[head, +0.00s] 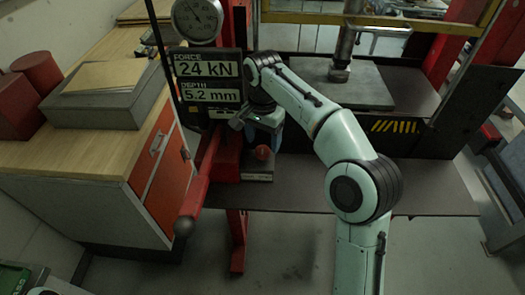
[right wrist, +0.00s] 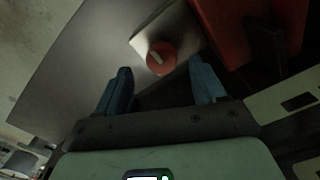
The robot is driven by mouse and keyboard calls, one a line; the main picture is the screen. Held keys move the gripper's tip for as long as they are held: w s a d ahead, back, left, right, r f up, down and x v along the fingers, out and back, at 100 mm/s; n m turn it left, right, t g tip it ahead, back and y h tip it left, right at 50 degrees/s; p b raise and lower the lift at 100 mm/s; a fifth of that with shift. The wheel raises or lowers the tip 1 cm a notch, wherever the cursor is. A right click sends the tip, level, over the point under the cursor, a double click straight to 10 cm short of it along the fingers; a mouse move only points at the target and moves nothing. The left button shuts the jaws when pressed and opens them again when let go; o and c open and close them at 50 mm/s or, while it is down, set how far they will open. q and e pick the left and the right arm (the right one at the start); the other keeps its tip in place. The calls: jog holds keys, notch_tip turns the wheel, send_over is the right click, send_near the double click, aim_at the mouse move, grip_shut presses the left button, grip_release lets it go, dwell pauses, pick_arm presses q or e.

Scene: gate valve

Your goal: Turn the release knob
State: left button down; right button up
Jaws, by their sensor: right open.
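The release knob (head: 263,152) is a small red round knob on a pale block at the front of the press. In the right wrist view, the knob (right wrist: 162,58) shows a light pointer line across its face. My right gripper (head: 264,134) is just above and behind the knob in the head view. In the right wrist view its two blue fingers are spread, and the knob appears ahead in the gap between the fingertips. The gripper is open and empty, with no visible contact with the knob. My left gripper is not in view.
A display (head: 208,80) reads 24 kN and 5.2 mm, below a round dial gauge (head: 197,18). A red lever (head: 199,190) slants down left of the knob. A wooden bench (head: 90,150) stands at left. The press plate (head: 350,88) lies behind my right arm.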

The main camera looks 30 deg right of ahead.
aim_at(263, 150)
jog(key=shift+w+f+b, duration=0.1)
jog(key=shift+f+b, duration=0.25)
jog(key=shift+f, duration=1.5)
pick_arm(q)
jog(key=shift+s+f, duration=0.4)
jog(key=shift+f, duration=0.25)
pick_arm(e)
jog(key=c, duration=1.1)
jog(key=shift+o, duration=0.2)
